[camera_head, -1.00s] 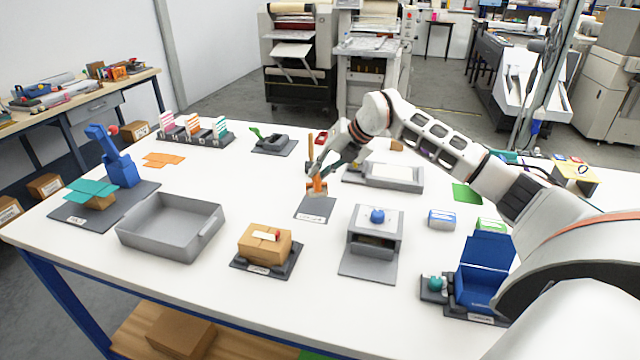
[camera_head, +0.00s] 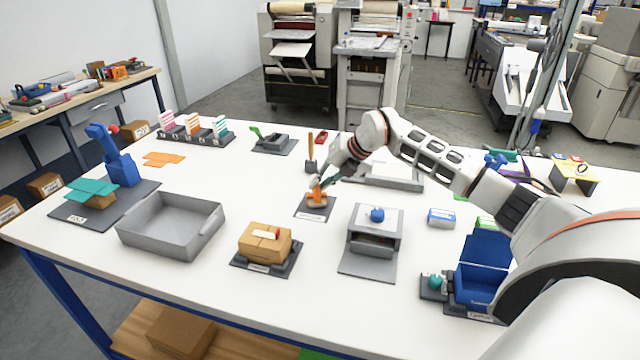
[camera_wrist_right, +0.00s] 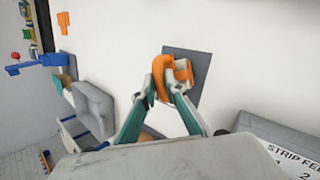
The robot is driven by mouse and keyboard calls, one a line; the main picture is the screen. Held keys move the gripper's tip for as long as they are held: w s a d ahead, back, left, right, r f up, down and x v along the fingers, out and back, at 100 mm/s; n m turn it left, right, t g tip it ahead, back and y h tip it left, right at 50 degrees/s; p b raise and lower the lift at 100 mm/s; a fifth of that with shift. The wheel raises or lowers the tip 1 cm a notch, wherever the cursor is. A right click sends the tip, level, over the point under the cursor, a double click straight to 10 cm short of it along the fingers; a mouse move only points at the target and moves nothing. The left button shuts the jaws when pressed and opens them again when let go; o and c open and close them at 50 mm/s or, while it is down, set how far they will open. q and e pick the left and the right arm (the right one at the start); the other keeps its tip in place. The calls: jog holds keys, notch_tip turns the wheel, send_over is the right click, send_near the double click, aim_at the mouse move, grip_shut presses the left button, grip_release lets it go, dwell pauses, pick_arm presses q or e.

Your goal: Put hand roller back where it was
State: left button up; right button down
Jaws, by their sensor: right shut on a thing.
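The hand roller (camera_head: 316,200) is orange with a pale roller part. It is upright at the small grey mat (camera_head: 329,213) in the middle of the table; I cannot tell whether it touches the mat. My right gripper (camera_head: 319,184) reaches down from the right and is shut on the orange part. In the right wrist view the roller (camera_wrist_right: 163,76) is between the two fingertips, over the grey mat (camera_wrist_right: 202,62). My left gripper is not in view.
A grey tray (camera_head: 140,238), a cardboard box (camera_head: 252,246) on a dark base and a grey device with a blue knob (camera_head: 377,215) stand in front of the mat. A wooden-handled tool (camera_head: 310,146) stands behind it. White table is clear to the mat's left.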

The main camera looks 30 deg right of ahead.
jog(key=shift+s+f, duration=0.2)
jog(key=shift+f, duration=0.4)
jog(key=c, duration=2.1)
grip_release()
jog(key=shift+a+f, duration=0.1)
jog(key=shift+w+r, duration=0.15)
jog(key=shift+r, duration=0.3)
jog(key=v, duration=0.8)
jog(key=b+v, duration=0.1)
jog(key=v, duration=0.3)
jog(key=shift+w+r, duration=0.1)
jog(key=shift+r, duration=0.35)
